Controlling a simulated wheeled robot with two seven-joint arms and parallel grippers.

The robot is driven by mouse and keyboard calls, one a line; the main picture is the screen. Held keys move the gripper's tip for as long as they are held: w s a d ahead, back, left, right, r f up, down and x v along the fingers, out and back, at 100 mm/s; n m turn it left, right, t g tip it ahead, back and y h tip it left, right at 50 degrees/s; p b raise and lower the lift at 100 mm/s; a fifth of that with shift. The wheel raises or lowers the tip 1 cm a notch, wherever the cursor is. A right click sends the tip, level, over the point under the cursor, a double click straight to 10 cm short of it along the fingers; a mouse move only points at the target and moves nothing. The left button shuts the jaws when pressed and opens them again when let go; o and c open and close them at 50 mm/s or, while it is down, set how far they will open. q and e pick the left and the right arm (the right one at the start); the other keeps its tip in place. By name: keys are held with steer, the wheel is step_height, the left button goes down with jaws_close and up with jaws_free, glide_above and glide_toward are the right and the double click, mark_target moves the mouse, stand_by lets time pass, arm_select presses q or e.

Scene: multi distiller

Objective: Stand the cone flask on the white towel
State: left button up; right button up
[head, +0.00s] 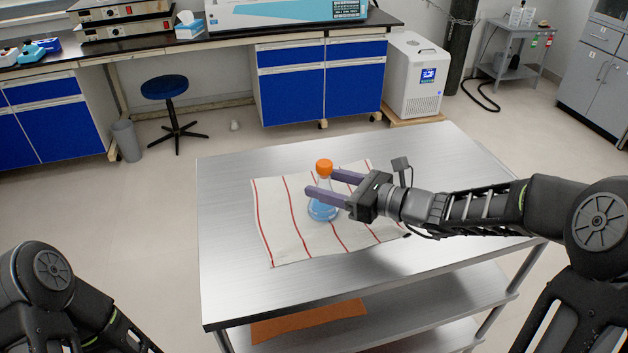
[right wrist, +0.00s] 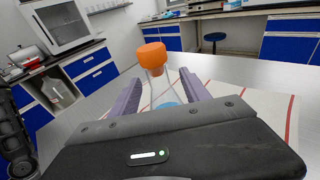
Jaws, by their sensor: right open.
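The cone flask (head: 324,208) has an orange cap and blue liquid in its base. It stands upright on the white towel (head: 280,225) with red stripes, which lies on the steel table. My right gripper (head: 322,182) is open, with its fingers on either side of the flask's neck. In the right wrist view the orange cap (right wrist: 152,55) rises between the two open fingers (right wrist: 160,90), and the lower flask is partly hidden by the gripper body. Whether a finger touches the glass I cannot tell. My left arm shows at the lower left, but its gripper is out of view.
The steel table top (head: 430,160) is bare around the towel. An orange sheet (head: 308,320) lies on the shelf below. A blue stool (head: 165,87), lab benches and a white chiller unit (head: 415,75) stand beyond the table.

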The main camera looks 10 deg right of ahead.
steer(key=v, duration=0.8)
steer(key=shift+s+d, duration=0.15)
stand_by(0.4)
